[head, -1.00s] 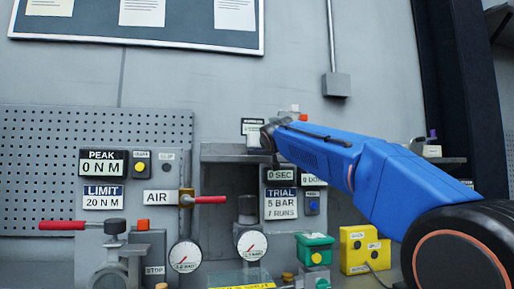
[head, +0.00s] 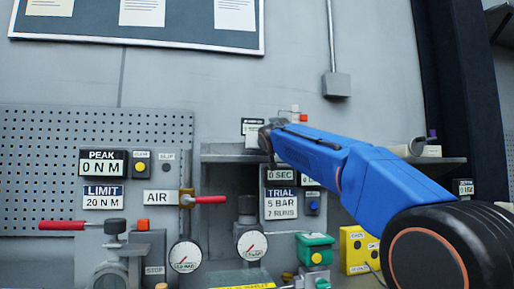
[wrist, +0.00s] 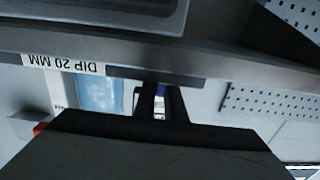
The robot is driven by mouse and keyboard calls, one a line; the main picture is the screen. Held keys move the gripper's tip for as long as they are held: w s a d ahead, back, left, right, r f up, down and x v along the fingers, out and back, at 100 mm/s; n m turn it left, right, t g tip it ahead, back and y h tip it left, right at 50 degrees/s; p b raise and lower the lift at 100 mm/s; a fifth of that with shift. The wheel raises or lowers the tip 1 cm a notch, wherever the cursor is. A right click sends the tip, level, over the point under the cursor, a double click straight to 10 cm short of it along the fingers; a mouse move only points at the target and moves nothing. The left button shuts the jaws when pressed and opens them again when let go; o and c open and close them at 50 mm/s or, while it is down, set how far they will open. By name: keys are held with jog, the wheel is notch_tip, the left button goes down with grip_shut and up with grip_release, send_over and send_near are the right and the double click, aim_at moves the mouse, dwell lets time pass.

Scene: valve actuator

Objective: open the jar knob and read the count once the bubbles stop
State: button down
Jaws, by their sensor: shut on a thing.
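My gripper (head: 268,141) is at the shelf's left end in the head view, above the 0 SEC display (head: 280,175). In the wrist view its dark fingers (wrist: 160,103) are closed on a small part with a bit of blue showing between them. I take this part for the jar knob; most of it is hidden. A pale blue panel (wrist: 98,92), perhaps the jar, shows beside the fingers, next to an upside-down DIP 20 MM label (wrist: 62,63). The display (head: 312,181) right of 0 SEC is partly covered by my arm. Bubbles cannot be made out.
A grey shelf (head: 220,153) runs behind my arm. A red-handled air valve (head: 208,199), two gauges (head: 185,257) (head: 251,245), a green box (head: 316,249) and a yellow box (head: 356,247) stand below. A TRIAL card (head: 281,205) reads 5 BAR, 7 RUNS. The left pegboard is bare above the displays.

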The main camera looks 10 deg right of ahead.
jog(key=shift+m+g+h, duration=0.3)
jog(key=shift+m+h, duration=1.3)
jog(key=shift+h, duration=0.9)
jog(key=m+g+h, duration=0.1)
jog(key=m+h, duration=0.1)
jog(key=h, duration=0.1)
jog(key=shift+a+g, duration=0.15)
jog(key=shift+g, duration=0.15)
jog(key=shift+m+g+h, duration=2.5)
jog(key=shift+m+h, duration=0.2)
jog(key=shift+h, duration=0.5)
jog(key=c, duration=1.8)
grip_release()
jog(key=v, duration=1.7)
jog(key=shift+w+a, duration=0.15)
jog(key=shift+a, duration=0.05)
